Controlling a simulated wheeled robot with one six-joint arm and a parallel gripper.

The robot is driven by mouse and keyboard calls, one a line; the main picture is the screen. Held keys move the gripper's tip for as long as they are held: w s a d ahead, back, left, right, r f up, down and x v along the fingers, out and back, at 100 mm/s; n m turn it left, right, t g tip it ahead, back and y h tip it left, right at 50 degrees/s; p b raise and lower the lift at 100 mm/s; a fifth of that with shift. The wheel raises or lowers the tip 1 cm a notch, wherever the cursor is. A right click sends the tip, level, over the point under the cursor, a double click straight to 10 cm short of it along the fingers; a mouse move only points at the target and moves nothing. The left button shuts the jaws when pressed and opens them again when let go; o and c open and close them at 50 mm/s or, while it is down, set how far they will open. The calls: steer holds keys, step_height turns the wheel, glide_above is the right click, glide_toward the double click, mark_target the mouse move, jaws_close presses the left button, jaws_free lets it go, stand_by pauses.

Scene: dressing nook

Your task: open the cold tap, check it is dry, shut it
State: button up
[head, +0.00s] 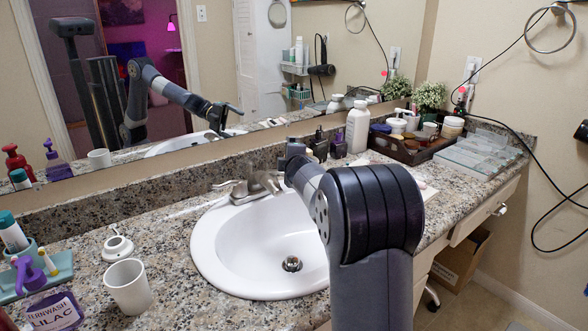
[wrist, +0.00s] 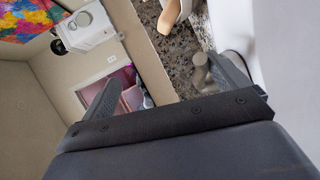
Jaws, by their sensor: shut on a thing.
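The tap (head: 262,184) stands at the back of the white basin (head: 210,250). Its left lever (head: 226,184) is in plain view in the head view; its right side is hidden behind my arm. My gripper (wrist: 167,72) is low over the right side of the tap, and its fingers are hidden in the head view. In the wrist view, a grey metal tap handle (wrist: 202,74) lies against the right finger. My gripper is shut on this handle, though the fingers look well apart. No water shows in the visible part of the basin, around the drain (head: 292,264).
Dark bottles (head: 338,148), a white bottle (head: 357,127) and a wooden tray (head: 405,150) stand right of the tap. A white cup (head: 128,287) and a soap dish (head: 117,247) are left of the basin. The mirror (head: 215,60) rises close behind.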

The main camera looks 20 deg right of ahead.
steer(key=shift+s+a+r+b, duration=0.1)
steer(key=shift+s+r+b, duration=0.1)
steer(key=shift+s+r, duration=0.45)
steer(key=shift+s+a+r+b, duration=0.1)
steer(key=shift+s+r+b, duration=0.1)
steer(key=shift+s+r, duration=0.45)
steer(key=shift+c, duration=0.6)
steer(key=shift+s+a, duration=0.1)
steer(key=shift+s, duration=0.9)
steer(key=c, duration=0.8)
steer(key=shift+s+a+b, duration=0.2)
steer(key=shift+s, duration=0.65)
steer(key=shift+s+a+b, duration=0.15)
steer(key=shift+s+a, duration=0.05)
steer(key=shift+s, duration=0.6)
steer(key=shift+s+a+b, duration=0.2)
steer(key=shift+s, duration=0.65)
steer(key=shift+c, duration=0.2)
